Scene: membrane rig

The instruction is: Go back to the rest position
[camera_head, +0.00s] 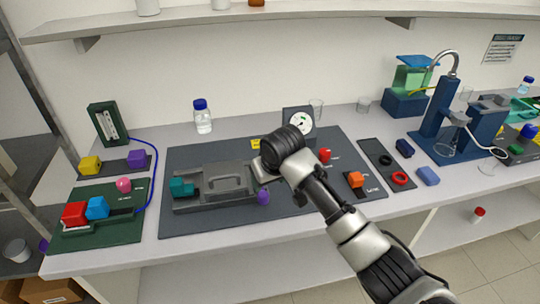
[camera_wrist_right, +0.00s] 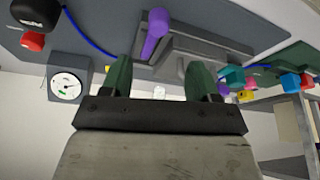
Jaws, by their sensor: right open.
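My right arm reaches in from the lower right in the head view. My right gripper (camera_head: 264,168) is over the dark grey mat (camera_head: 215,222), at the right end of the grey membrane rig (camera_head: 228,180). In the right wrist view my right gripper (camera_wrist_right: 160,78) shows two dark green fingers spread apart with nothing between them. The purple knob (camera_head: 263,197) is just below the gripper in the head view; the purple handle (camera_wrist_right: 155,30) shows beyond the fingers in the wrist view. Whether the gripper touches the rig cannot be told. My left gripper is out of view.
A dial gauge (camera_head: 299,121) stands behind the arm. A blue-capped bottle (camera_head: 202,117) stands at the back. A green tray (camera_head: 120,229) with coloured blocks is at left. A shelf (camera_head: 300,18) runs above.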

